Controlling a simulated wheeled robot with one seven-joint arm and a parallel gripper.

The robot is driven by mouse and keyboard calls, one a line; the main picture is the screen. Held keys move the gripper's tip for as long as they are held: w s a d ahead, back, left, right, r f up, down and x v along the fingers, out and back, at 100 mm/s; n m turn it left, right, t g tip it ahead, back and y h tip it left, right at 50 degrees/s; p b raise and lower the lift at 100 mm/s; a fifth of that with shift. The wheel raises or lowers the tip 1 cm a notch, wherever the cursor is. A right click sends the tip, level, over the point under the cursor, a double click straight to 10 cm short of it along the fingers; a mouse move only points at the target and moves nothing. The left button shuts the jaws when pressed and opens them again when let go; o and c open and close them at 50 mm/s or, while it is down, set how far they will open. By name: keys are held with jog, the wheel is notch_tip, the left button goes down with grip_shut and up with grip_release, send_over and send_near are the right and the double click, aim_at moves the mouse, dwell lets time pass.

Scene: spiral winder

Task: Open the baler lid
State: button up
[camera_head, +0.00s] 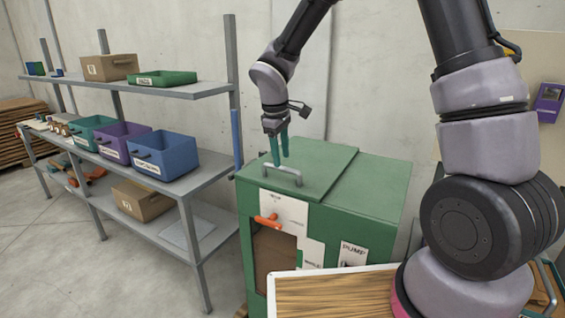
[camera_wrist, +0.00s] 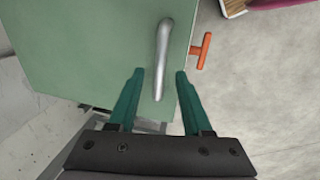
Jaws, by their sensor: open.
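The baler is a green box, and its flat green lid (camera_head: 310,172) is closed on top. A grey metal handle (camera_head: 281,176) stands near the lid's front left edge. My gripper (camera_head: 278,160) points down above the lid, just behind the handle in the head view. Its two teal fingers are apart with nothing held. In the wrist view the handle (camera_wrist: 161,60) runs lengthwise, and its near end lies between the fingertips of my gripper (camera_wrist: 159,72). I cannot tell whether the fingers touch it. An orange latch handle (camera_head: 267,221) is on the baler's front, and it also shows in the wrist view (camera_wrist: 200,50).
A grey shelf rack (camera_head: 200,182) with blue (camera_head: 163,155), purple (camera_head: 125,143) and green bins stands to the left. A panel labelled PUMP (camera_head: 352,255) is on the baler's front. A wood-topped surface (camera_head: 335,292) is in front of the baler. The floor at left is clear.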

aim_at(283, 167)
jog(key=shift+w+d+f, duration=0.1)
jog(key=shift+f, duration=0.65)
jog(key=shift+w+d+f, duration=0.1)
jog(key=shift+f, duration=0.65)
grip_shut()
jog(key=shift+r, duration=0.1)
